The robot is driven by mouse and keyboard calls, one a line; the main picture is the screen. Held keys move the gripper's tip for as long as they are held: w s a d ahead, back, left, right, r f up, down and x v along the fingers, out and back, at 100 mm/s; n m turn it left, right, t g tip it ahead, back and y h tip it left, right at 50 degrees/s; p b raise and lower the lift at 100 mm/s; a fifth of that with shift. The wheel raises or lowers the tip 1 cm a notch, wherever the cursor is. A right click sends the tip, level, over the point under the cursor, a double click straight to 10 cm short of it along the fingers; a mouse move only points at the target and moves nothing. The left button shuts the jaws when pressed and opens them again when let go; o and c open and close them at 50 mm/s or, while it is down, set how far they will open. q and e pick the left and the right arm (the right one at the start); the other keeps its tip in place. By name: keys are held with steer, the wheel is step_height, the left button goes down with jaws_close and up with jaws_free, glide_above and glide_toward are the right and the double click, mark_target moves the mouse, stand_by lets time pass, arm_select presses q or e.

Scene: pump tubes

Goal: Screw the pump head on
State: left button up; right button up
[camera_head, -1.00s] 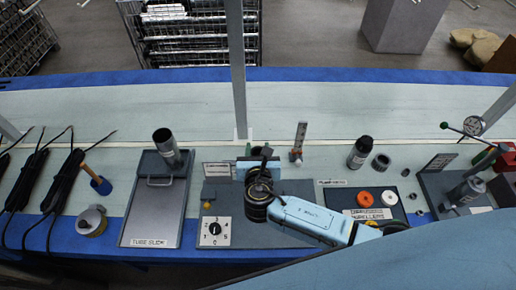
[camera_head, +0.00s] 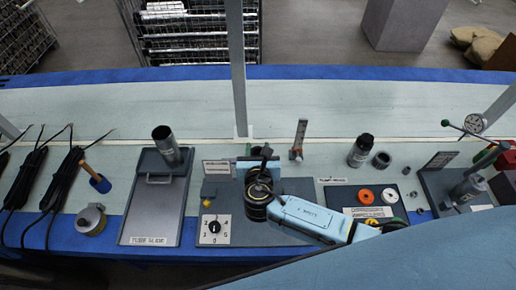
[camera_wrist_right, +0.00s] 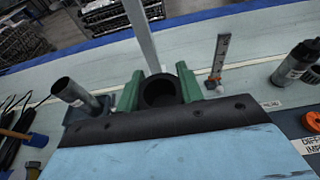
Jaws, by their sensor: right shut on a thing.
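My right gripper (camera_head: 264,168) is over the grey station plate at the middle of the bench. In the right wrist view its two green fingers (camera_wrist_right: 158,88) are shut on a dark round part with a hollow middle, which I take to be the pump head (camera_wrist_right: 161,92). In the head view my own wrist mostly covers this part. Whether it sits on a tube or thread below cannot be seen. My left gripper is not in view.
A dial plate (camera_head: 214,229) is left of my wrist, with the tube tray (camera_head: 150,218) further left. A small upright gauge (camera_head: 299,139) and a black bottle (camera_head: 361,151) stand to the right. The back bench strip is clear.

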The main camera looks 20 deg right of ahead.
steer(key=shift+f+b, duration=0.3)
steer(key=shift+f, duration=0.1)
steer(key=o, duration=1.2)
steer(key=shift+o, duration=0.7)
steer(key=shift+s, duration=0.1)
steer(key=v, duration=1.3)
steer(key=shift+s+r, duration=0.1)
